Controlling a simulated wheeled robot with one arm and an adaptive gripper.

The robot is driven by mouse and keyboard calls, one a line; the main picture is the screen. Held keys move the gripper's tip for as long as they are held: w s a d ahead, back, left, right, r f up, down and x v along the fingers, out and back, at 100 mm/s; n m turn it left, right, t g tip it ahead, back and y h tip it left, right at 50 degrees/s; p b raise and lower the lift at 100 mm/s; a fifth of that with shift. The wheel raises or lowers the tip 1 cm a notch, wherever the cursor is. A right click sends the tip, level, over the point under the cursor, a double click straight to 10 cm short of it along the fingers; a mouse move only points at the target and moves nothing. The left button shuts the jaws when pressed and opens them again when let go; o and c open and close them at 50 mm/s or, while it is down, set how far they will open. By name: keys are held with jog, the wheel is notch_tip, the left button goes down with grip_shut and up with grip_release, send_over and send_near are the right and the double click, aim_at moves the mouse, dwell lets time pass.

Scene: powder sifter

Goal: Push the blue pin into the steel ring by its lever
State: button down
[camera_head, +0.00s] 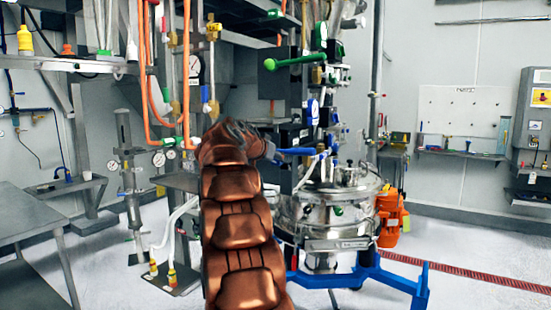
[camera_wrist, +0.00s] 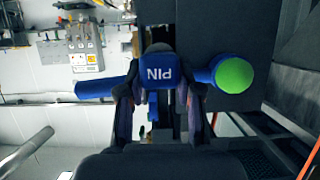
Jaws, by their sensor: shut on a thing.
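The blue pin (camera_wrist: 160,72) fills the middle of the wrist view, its white lettering "PIN" upside down. A blue rod (camera_wrist: 96,88) runs out to its left, and a blue cylinder with a green end (camera_wrist: 234,75) sits to its right. My gripper (camera_wrist: 160,102) is shut on the blue part, with one dark finger on each side of the lettering. In the head view my gripper (camera_head: 268,148) is partly hidden by my brown arm, and the blue rod (camera_head: 297,151) shows just to its right. I cannot pick out the steel ring for sure.
A round steel sifter vessel (camera_head: 330,215) stands right of my arm on a blue frame (camera_head: 375,276). A green-knobbed handle (camera_head: 295,62) juts out above. Orange hoses (camera_head: 187,75) hang at the left, and a grey table (camera_head: 35,220) stands far left. Open floor lies at the right.

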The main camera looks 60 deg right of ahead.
jog(key=shift+d, duration=0.45)
jog(key=c, duration=0.7)
grip_release()
jog(key=shift+a, duration=0.1)
jog(key=v, duration=1.1)
jog(key=shift+a, duration=0.4)
jog(key=shift+w+r, duration=0.1)
